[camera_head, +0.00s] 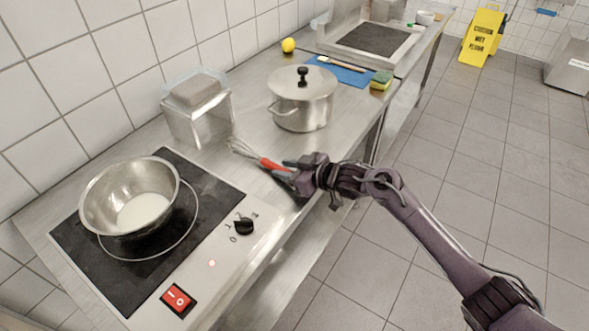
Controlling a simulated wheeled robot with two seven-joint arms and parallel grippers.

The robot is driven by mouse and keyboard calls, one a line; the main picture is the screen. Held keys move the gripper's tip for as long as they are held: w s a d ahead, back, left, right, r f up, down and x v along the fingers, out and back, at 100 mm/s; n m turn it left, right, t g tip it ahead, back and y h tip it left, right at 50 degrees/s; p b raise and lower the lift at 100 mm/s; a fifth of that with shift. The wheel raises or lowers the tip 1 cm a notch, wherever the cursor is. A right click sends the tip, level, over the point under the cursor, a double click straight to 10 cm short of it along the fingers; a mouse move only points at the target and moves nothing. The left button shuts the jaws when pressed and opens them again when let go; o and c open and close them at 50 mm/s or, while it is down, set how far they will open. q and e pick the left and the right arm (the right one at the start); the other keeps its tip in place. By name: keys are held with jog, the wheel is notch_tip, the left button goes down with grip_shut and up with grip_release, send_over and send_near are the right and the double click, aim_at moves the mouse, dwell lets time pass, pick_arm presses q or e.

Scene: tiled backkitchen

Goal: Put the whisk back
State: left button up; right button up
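The whisk (244,149) has a wire head and a red handle (271,164). It is over the steel counter between the hob and the lidded pot, with its wire head pointing left. My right gripper (290,169) is at the handle end of the whisk, and its fingers appear closed around the handle. Whether the whisk touches the counter cannot be told. A steel bowl (95,206) with white liquid in it stands on the black hob (200,190). My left gripper is not in view.
A steel pot (313,112) with a lid stands behind the whisk. A square steel container (207,127) is by the wall. A blue board (350,76), a sponge (381,80) and a lemon (288,45) lie farther back. A yellow floor sign (481,36) stands on the tiles.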

jog(key=v, duration=1.2)
jog(key=shift+r, duration=0.2)
jog(key=shift+s+a, duration=0.15)
